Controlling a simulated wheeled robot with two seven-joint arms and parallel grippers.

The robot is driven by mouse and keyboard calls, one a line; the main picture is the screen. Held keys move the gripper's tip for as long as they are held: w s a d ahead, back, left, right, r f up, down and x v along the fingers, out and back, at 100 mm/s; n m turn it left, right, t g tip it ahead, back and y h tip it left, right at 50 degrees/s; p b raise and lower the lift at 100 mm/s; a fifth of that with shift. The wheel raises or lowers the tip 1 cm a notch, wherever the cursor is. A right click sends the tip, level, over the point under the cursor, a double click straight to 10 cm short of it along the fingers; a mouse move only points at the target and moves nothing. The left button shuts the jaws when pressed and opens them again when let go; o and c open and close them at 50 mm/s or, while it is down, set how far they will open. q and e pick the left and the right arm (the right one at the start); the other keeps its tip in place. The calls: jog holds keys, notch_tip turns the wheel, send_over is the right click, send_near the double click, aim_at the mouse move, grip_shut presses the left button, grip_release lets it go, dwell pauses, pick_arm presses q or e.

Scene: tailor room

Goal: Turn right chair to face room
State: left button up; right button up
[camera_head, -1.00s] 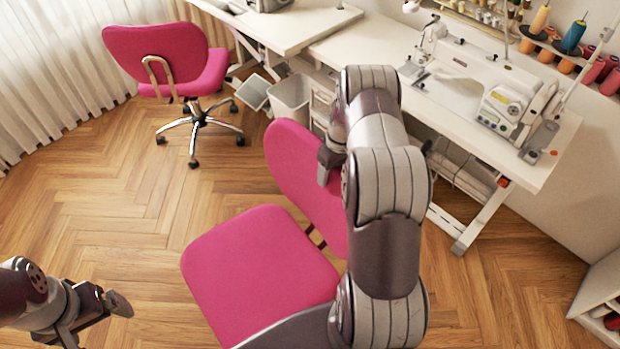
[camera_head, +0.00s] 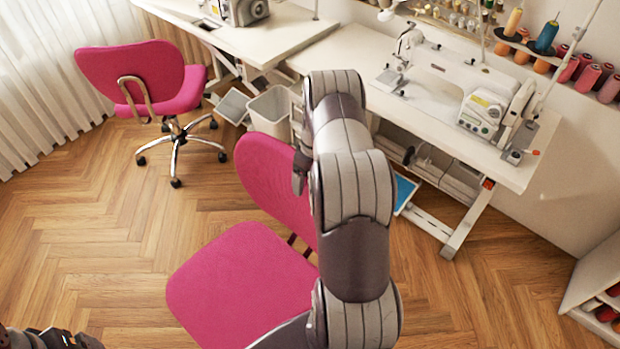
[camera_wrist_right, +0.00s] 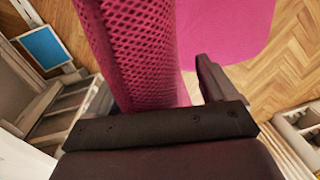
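The right chair is the near pink one (camera_head: 240,285). Its seat points to the lower left and its backrest (camera_head: 265,180) stands on the side towards the sewing tables. My right arm reaches over the chair, with my right gripper (camera_head: 299,160) at the backrest's upper right edge. In the right wrist view the pink mesh backrest (camera_wrist_right: 135,50) rises close in front of the gripper's palm. One finger stands apart on its right; the other is hidden, so contact is unclear. My left arm's end shows only at the bottom left edge, mostly cut off.
A second pink chair (camera_head: 150,85) stands at the upper left near the curtain. A white bin (camera_head: 270,112) is behind the near chair. A white table (camera_head: 440,125) with a sewing machine (camera_head: 490,108) stands on the right. The wooden floor at left is clear.

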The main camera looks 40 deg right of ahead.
jog(key=r, duration=0.3)
jog(key=r+b, duration=0.1)
jog(key=r, duration=0.2)
jog(key=d+r, duration=0.1)
jog(key=r, duration=0.2)
jog(key=shift+d+r+b, duration=0.1)
jog(key=shift+r+b, duration=0.1)
jog(key=shift+b, duration=0.15)
jog(key=r+p, duration=0.2)
jog(key=r, duration=0.1)
jog(key=shift+d+r, duration=0.15)
jog(key=shift+d, duration=0.05)
